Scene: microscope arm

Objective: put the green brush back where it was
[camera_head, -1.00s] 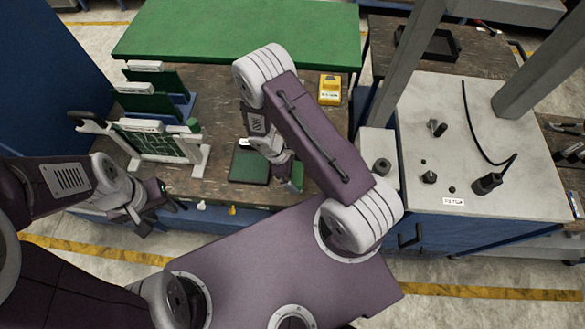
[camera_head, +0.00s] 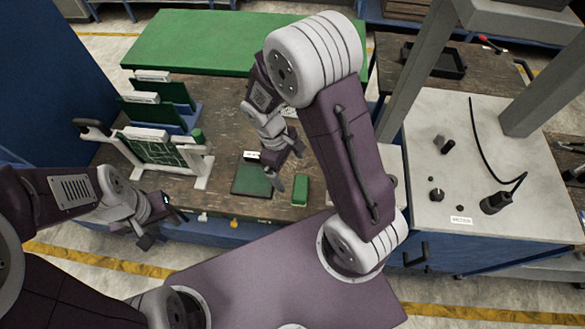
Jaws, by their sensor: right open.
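The green brush (camera_head: 300,190) shows as a small green block on the brown worktop, near its front edge. It lies just right of a dark green square pad (camera_head: 252,179) with a white label at its back. My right gripper (camera_head: 285,166) is open and empty, beside and above the brush and the pad's right edge. The brush looks free of its fingers. My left gripper (camera_head: 158,226) hangs at the table's front edge at the left, away from the brush. Its fingers look apart with nothing between them.
A rack with green boards (camera_head: 162,152) stands on the left of the worktop. A large green mat (camera_head: 210,42) lies behind. A grey-topped blue cabinet (camera_head: 420,220) with knobs and a black cable stands at the right. My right arm hides part of the worktop.

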